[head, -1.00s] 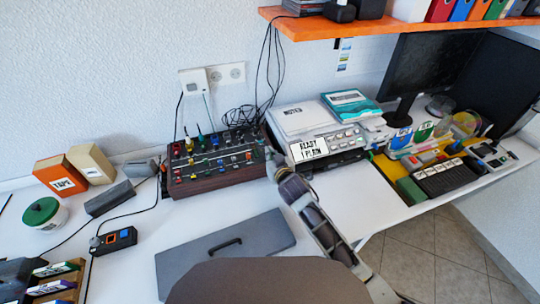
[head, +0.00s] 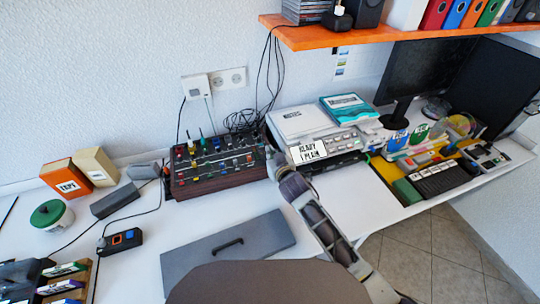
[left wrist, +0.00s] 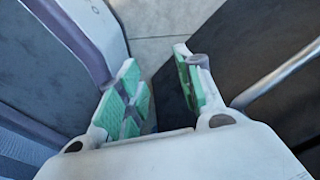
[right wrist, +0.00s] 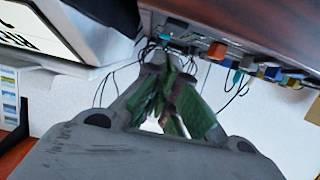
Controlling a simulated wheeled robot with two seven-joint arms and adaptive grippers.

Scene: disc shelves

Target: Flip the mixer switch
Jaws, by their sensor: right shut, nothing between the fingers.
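The mixer (head: 217,162) is a dark box with wood-coloured sides and several coloured knobs and switches on top. It stands on the white desk near the wall. My right gripper (head: 270,152) is at the mixer's right end, between it and the printer. In the right wrist view the right gripper (right wrist: 168,75) has its green-padded fingers together with nothing between them. The mixer's knobs (right wrist: 217,51) show just beyond its fingertips; whether they touch is unclear. My left gripper (left wrist: 160,80) is open and empty over the floor, and it is not in the head view.
A grey panel with a handle (head: 215,262) lies in front. Left are boxes (head: 66,180), a green-lidded jar (head: 47,214) and a small black device (head: 119,240). Cables hang behind the mixer.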

